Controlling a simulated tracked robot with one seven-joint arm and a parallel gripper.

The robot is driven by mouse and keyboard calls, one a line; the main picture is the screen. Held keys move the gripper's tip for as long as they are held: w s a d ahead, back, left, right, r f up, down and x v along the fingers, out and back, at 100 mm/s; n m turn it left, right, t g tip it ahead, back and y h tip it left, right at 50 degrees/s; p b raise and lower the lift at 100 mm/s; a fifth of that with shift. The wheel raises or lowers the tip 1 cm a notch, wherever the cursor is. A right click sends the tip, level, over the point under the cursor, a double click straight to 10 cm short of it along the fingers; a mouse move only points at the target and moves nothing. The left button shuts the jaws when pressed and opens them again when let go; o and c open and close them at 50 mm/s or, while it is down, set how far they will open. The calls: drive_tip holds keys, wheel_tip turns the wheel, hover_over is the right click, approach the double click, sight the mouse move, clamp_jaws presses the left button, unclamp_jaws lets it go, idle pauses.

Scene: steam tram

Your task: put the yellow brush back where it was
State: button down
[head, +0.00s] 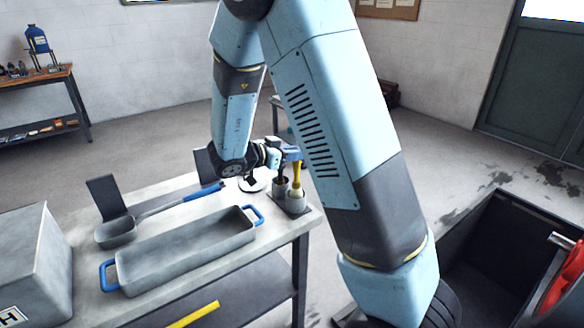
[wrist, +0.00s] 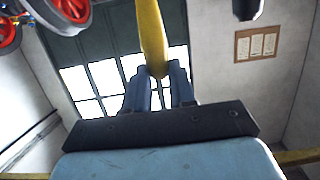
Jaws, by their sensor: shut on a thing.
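The yellow brush (head: 297,173) is upright at the right end of the grey table (head: 185,195). Its lower end is at a pale round holder (head: 297,198); I cannot tell whether it is inside or just above it. My gripper (head: 291,153) is at the upper part of the brush, partly hidden by my arm. In the wrist view my gripper (wrist: 158,75) has its two blue fingers shut on the yellow handle (wrist: 152,35). A second holder (head: 281,184), with something dark in it, stands just left of the brush.
A long grey tray (head: 185,262) with blue handles and a blue-handled ladle (head: 118,232) lie on the table to the left. A grey box (head: 35,262) stands at the far left. A dark open bin (head: 500,250) and a red wheel (head: 560,280) are at the right.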

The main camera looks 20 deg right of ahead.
sight(296, 175)
drive_tip(key=shift+f, duration=2.15)
drive_tip(key=c, duration=0.9)
unclamp_jaws()
drive_tip(key=shift+c, duration=0.2)
drive_tip(key=shift+r, duration=0.15)
